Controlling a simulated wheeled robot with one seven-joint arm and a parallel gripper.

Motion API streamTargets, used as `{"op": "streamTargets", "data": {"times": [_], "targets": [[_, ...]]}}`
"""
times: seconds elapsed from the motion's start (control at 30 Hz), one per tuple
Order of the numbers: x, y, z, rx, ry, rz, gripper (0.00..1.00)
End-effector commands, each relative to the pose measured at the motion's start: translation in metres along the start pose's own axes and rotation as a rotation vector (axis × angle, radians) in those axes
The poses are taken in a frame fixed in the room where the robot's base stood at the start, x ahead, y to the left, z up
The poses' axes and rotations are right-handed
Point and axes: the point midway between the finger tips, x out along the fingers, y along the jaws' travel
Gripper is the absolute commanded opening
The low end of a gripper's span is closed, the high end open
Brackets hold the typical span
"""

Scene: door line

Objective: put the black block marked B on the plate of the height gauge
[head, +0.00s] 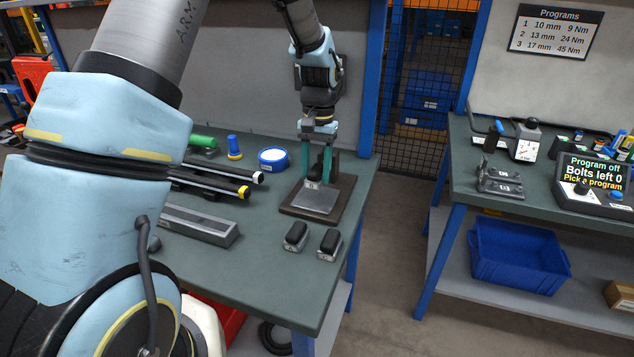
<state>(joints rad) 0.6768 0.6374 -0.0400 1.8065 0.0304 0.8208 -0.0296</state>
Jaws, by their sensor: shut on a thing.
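My gripper (316,166) points down over the left bench, its teal fingers shut on a black block (314,178). The marking on the held block is too small to read. The block is just over the back part of a grey metal plate (316,203) on a dark base, which looks like the height gauge. I cannot tell whether block and plate touch. The gauge's upper part is hidden or cannot be told from my arm. Two more black-topped blocks, one on the left (295,236) and one on the right (329,243), stand in front of the plate; their marks are unreadable.
A second bench (530,200) with a dial device (525,148) stands right, across a gap.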

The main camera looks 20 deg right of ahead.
Motion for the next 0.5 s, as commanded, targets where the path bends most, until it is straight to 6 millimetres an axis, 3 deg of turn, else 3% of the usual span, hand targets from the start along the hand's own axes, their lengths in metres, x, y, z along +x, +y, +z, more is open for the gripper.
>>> {"op": "streamTargets", "data": {"times": [0.37, 0.5], "targets": [[0.038, 0.000, -0.004, 0.000, -0.001, 0.000, 0.00], [0.042, 0.000, -0.006, 0.000, 0.003, 0.000, 0.00]]}}
